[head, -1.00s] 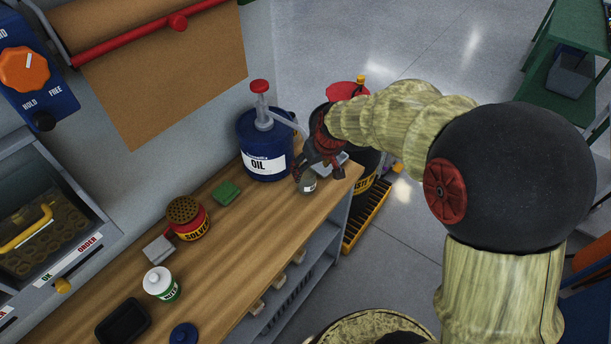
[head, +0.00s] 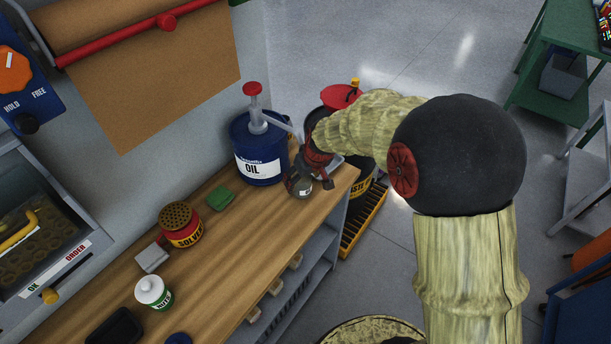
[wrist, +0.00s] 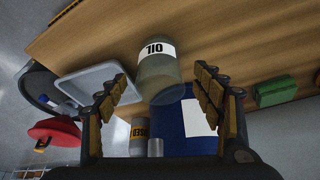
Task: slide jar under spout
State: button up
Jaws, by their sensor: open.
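The jar (head: 302,188) is a small clear glass jar with a white OIL label, upright on the wooden bench in front of the blue oil can (head: 258,170). It also shows in the wrist view (wrist: 160,72). The can has a red-topped pump, and its grey spout (head: 278,123) reaches to the right; the spout's tip is hidden near my gripper in the head view. My gripper (head: 308,184) is open, with one finger on each side of the jar. In the wrist view my gripper (wrist: 163,90) shows the jar between and just beyond the fingertips; contact cannot be told.
A grey tray (wrist: 85,85) lies close beside the jar near the bench end. A dark waste drum (head: 360,181) stands past the bench end.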

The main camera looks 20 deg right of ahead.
jog(key=shift+w+f, duration=0.3)
jog(key=shift+f, duration=0.3)
jog(key=shift+c, duration=1.3)
jog(key=c, duration=1.1)
jog(key=shift+c, duration=0.2)
